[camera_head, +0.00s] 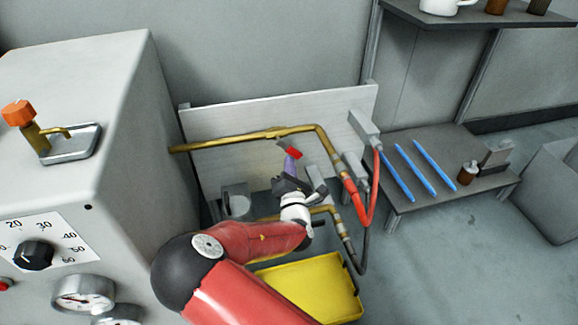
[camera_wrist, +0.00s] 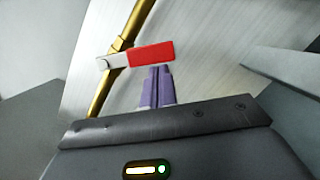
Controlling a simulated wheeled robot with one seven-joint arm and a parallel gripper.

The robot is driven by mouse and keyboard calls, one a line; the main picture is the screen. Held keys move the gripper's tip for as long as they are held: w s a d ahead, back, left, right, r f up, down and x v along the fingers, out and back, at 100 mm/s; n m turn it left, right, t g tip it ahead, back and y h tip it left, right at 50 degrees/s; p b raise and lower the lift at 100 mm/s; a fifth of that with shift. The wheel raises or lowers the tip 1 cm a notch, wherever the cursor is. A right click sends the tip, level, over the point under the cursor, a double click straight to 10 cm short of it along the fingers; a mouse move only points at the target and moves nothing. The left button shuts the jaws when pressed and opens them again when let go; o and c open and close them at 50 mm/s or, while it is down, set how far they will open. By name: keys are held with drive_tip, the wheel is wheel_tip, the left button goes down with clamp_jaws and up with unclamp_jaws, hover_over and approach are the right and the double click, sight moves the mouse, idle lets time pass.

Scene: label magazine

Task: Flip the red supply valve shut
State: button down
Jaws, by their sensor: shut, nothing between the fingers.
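The red supply valve lever (camera_head: 290,145) sits on the upper brass pipe (camera_head: 235,141) in front of a pale metal panel. In the wrist view the red lever (camera_wrist: 151,54) has a silver root at its left over the brass pipe (camera_wrist: 122,40), and it lies across the pipe rather than along it. My gripper (camera_head: 291,160) is just below the lever in the head view. In the wrist view its purple fingers (camera_wrist: 157,74) are together, empty, with their tips close to the lever's lower edge. I cannot tell whether they touch it.
A grey machine cabinet (camera_head: 60,120) with gauges stands at left. A red hose (camera_head: 374,190) and a lower brass pipe (camera_head: 322,209) run near my gripper. A yellow bin (camera_head: 315,287) is below. A bench (camera_head: 440,150) with blue rods (camera_head: 398,172) is at right.

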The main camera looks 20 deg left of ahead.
sight(298, 155)
drive_tip(key=shift+w+d+r+n, duration=0.1)
drive_tip(key=shift+d+n, duration=0.1)
drive_tip(key=shift+n, duration=0.2)
drive_tip(key=shift+w+d+r+n+y, duration=0.2)
drive_tip(key=shift+d+n+y, duration=0.15)
drive_tip(key=shift+n, duration=0.4)
drive_tip(key=shift+w+d+r+n+y, duration=0.15)
drive_tip(key=shift+d+n+y, duration=0.15)
drive_tip(key=shift+n, duration=0.45)
drive_tip(key=shift+w+d+r+n+y+b, duration=0.15)
drive_tip(key=shift+n+y+b, duration=0.1)
drive_tip(key=shift+n, duration=0.3)
drive_tip(key=shift+w+d+r+n+y+b, duration=0.1)
drive_tip(key=shift+d+r+n+y+b, duration=0.1)
drive_tip(key=shift+n, duration=0.35)
drive_tip(key=shift+w+d+r+n+g+y, duration=0.15)
drive_tip(key=shift+d+r+n+y, duration=0.2)
drive_tip(key=shift+n, duration=0.6)
drive_tip(key=shift+w+d+r+n+g+y, duration=0.15)
drive_tip(key=shift+r+n, duration=0.25)
drive_tip(key=shift+n, duration=0.6)
drive_tip(key=shift+w+d+r+n+g+y, duration=0.1)
drive_tip(key=shift+r+n+g+y, duration=0.2)
drive_tip(key=shift+n, duration=0.65)
drive_tip(key=shift+r, duration=0.15)
drive_tip(key=shift+s+d+b, duration=0.1)
drive_tip(key=shift+b, duration=0.2)
